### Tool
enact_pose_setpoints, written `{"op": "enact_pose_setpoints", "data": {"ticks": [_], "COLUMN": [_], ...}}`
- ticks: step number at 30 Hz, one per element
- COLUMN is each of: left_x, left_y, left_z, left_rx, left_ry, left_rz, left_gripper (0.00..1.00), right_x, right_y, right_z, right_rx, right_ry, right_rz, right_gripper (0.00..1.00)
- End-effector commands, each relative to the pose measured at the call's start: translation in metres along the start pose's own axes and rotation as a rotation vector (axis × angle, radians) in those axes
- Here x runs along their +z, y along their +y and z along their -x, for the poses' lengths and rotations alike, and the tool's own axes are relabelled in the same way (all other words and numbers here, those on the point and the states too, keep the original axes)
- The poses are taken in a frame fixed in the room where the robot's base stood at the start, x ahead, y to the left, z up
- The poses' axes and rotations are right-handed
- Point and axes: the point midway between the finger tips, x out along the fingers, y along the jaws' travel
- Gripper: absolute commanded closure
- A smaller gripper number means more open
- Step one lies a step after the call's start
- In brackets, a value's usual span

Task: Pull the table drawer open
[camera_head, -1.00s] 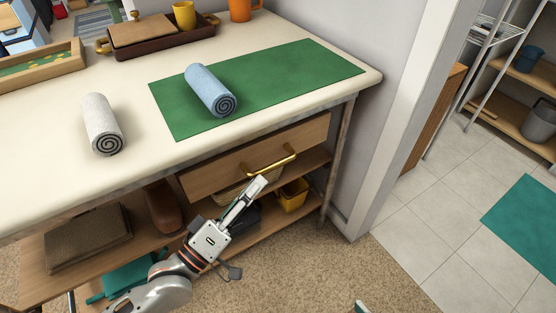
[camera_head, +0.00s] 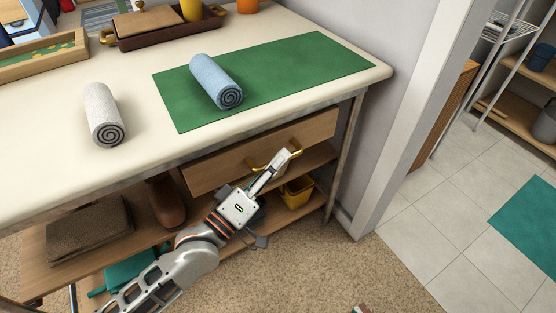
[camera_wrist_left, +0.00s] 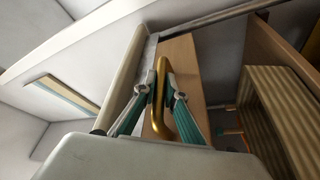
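The wooden table drawer (camera_head: 225,166) sits under the cream tabletop, with a curved brass handle (camera_head: 296,154) on its front. No clear opening of the drawer shows. My left gripper (camera_head: 283,157) reaches up to the handle from below left. In the left wrist view the handle (camera_wrist_left: 185,125) passes between the fingers of my left gripper (camera_wrist_left: 163,88), which lie close on either side and look shut on the bar. The exact finger contact is small to see. Only a sliver at the bottom edge, perhaps my right gripper (camera_head: 361,309), shows of the right side.
A blue rolled towel (camera_head: 215,80) lies on a green mat (camera_head: 290,75), and a white rolled towel (camera_head: 103,115) lies to its left. The shelf below holds a yellow bin (camera_head: 297,193) and a folded brown cloth (camera_head: 90,227). Carpet in front is clear.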

Motion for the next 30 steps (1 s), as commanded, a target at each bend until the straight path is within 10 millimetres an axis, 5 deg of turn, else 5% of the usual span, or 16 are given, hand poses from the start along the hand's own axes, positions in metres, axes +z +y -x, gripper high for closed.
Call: {"op": "enact_pose_setpoints", "data": {"ticks": [13, 17, 22, 30], "left_x": [0.017, 0.039, 0.075, 0.130], "left_y": [0.020, 0.038, 0.065, 0.100], "left_z": [0.006, 0.015, 0.030, 0.054], "left_rx": [0.006, 0.007, 0.007, 0.004], "left_ry": [0.001, 0.001, 0.001, 0.000], "left_rz": [0.000, -0.002, -0.002, -0.001], "left_gripper": [1.00, 1.00, 1.00, 1.00], "right_x": [-0.019, -0.031, 0.004, 0.013], "right_y": [0.010, 0.021, 0.029, 0.044], "right_z": [0.001, 0.003, 0.011, 0.016], "right_rx": [0.022, 0.038, 0.047, 0.068], "right_ry": [0.018, 0.025, -0.064, -0.101], "right_rz": [0.080, 0.141, 0.189, 0.241], "right_gripper": [0.60, 0.60, 0.60, 0.60]}}
